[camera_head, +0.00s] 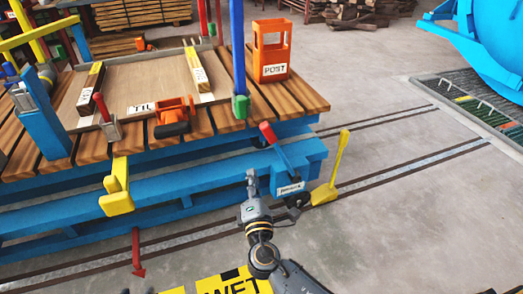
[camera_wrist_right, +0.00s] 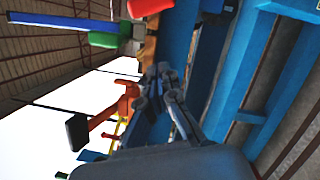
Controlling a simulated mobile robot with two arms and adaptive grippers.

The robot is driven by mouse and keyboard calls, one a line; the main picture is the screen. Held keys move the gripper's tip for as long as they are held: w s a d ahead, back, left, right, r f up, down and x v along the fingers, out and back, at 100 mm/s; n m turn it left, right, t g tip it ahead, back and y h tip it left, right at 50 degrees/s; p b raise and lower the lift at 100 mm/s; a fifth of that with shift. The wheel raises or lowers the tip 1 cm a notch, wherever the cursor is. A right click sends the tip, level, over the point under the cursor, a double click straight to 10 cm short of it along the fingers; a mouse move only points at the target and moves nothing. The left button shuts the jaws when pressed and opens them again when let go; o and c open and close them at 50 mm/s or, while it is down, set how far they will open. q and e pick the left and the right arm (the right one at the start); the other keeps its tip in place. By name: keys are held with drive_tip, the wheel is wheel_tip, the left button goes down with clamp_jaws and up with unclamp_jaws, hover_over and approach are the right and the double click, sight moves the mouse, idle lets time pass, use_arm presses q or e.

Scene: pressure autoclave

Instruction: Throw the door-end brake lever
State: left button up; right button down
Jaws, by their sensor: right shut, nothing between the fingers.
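The brake lever (camera_head: 278,147) has a red grip and a grey shaft. It rises from the right end of the blue cart frame (camera_head: 200,180), above a small white label plate, and leans up to the left. Its red grip appears to be the red shape (camera_wrist_right: 148,8) at the top edge of the right wrist view. My right gripper (camera_head: 251,181) is shut and empty, in front of the cart's side, left of and below the lever in the picture. Its fingers (camera_wrist_right: 163,82) point along the blue frame in the wrist view. It appears apart from the lever. My left gripper is not in view.
A yellow long-handled chock (camera_head: 329,175) stands right of the cart end by the floor rails. A blue post (camera_head: 238,45) with a green base, an orange POST box (camera_head: 270,50) and an orange clamp (camera_head: 174,118) are on the slatted deck.

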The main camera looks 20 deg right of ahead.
drive_tip(key=shift+w, duration=0.1)
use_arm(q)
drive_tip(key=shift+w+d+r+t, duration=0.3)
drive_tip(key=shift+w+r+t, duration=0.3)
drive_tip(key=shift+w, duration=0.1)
use_arm(e)
drive_tip(key=w+d+r, duration=0.2)
drive_tip(key=w+d, duration=0.3)
drive_tip(key=w, duration=0.4)
drive_tip(key=shift+w+d+r, duration=0.25)
drive_tip(key=shift+w+r, duration=0.1)
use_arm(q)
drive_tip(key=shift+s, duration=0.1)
use_arm(e)
drive_tip(key=shift+d+r, duration=0.1)
